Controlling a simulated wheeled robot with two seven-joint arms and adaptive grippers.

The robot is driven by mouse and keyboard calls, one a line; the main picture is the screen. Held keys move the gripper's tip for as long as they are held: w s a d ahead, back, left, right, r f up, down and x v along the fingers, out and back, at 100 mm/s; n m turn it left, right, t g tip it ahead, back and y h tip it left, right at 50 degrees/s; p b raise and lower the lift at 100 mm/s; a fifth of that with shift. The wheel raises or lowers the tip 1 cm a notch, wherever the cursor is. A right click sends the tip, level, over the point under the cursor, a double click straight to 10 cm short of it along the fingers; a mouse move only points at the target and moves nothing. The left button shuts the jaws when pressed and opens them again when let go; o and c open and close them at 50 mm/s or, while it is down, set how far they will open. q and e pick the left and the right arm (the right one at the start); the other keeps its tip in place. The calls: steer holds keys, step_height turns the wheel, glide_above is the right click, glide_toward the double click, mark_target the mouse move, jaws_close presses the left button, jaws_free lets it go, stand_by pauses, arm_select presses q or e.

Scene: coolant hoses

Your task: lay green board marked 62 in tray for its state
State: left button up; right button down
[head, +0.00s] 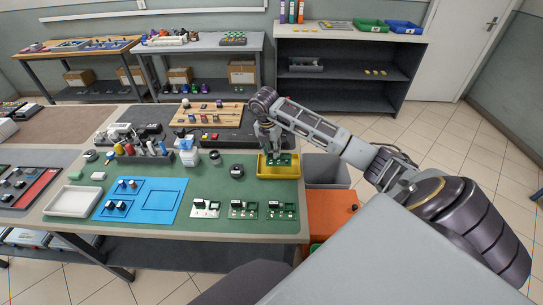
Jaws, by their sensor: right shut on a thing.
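My right gripper (270,146) reaches in from the right and is shut on a small green board (281,159). The board is at the yellow tray (264,173), at the right side of the green-topped table. I cannot tell whether the board touches the tray floor, and its number is too small to read. A white tray (60,212) stands empty at the table's front left. Three more boards lie in a row at the front right: a whitish one (206,209), a green one (242,210) and another green one (281,211). My left gripper is not in view.
A blue mat (160,198) with small parts lies between the white tray and the board row. Bottles, a rack (145,155) and a dark round item (236,170) stand behind. A grey bin (325,170) and an orange cabinet (329,213) are beside the table's right edge.

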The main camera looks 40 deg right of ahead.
mark_target(271, 153)
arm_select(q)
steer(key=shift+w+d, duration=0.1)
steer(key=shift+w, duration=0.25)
arm_select(e)
steer(key=shift+f, duration=0.1)
steer(key=shift+f, duration=1.7)
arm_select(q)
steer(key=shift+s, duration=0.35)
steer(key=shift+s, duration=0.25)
arm_select(e)
steer(key=shift+f, duration=0.15)
